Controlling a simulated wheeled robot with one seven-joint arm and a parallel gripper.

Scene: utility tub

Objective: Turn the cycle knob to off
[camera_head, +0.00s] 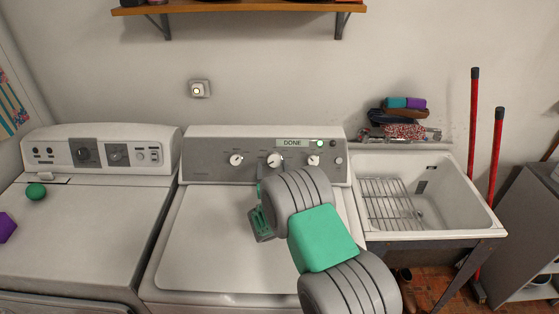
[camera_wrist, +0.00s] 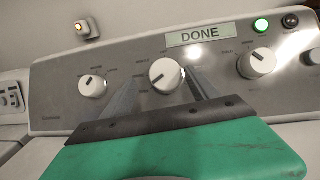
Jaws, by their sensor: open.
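The washer's control panel (camera_head: 208,158) has three white knobs. The middle knob (camera_head: 274,160) also shows in the wrist view (camera_wrist: 167,74), with a small dark mark toward its lower left; I take it to be the cycle knob. In the head view, my green gripper (camera_head: 262,222) is partly hidden by my arm, below the panel.
The display (camera_wrist: 200,34) reads DONE, with a green light (camera_wrist: 261,25) lit beside it. A left knob (camera_wrist: 92,84) and right knob (camera_wrist: 257,63) flank the middle one. A second machine (camera_head: 95,200) stands left; a utility tub (camera_head: 440,215) stands right.

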